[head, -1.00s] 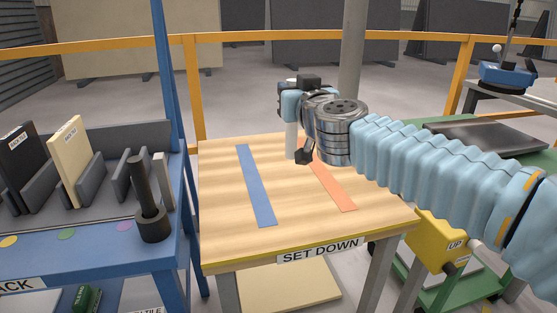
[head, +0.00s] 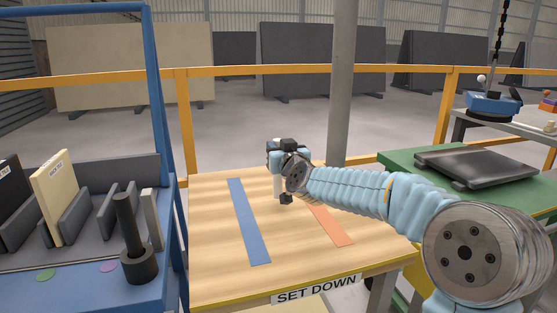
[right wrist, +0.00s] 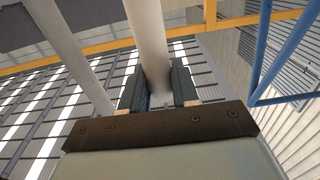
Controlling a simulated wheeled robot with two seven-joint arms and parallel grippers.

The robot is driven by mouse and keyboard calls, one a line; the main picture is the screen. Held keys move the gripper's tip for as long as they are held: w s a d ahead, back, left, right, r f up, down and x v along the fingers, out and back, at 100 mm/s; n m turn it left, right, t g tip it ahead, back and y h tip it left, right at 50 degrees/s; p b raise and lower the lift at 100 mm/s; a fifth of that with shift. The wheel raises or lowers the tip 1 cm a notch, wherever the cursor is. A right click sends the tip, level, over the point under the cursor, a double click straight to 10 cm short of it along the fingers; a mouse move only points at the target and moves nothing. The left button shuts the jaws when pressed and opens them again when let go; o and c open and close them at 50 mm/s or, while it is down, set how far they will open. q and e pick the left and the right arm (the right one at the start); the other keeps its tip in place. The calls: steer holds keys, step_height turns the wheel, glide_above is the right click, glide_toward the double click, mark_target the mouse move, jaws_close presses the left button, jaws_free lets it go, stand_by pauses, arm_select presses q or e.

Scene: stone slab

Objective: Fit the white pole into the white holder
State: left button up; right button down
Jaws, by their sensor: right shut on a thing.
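I see no white holder clearly; the gripper and wrist hide part of the table. My left gripper is not in view.
The SET DOWN table (head: 210,270) has a blue strip (head: 249,222) and an orange strip (head: 330,224). On the blue rack at left, a dark pole stands in a dark round holder (head: 139,266), beside upright slabs. A yellow rail (head: 230,75) and grey column (head: 343,110) stand behind.

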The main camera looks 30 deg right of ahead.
steer(key=shift+f, duration=1.1)
steer(key=shift+f+b, duration=0.2)
steer(key=shift+b, duration=0.1)
steer(key=c, duration=0.8)
jaws_free()
steer(key=shift+c, duration=0.2)
steer(key=shift+r, duration=0.15)
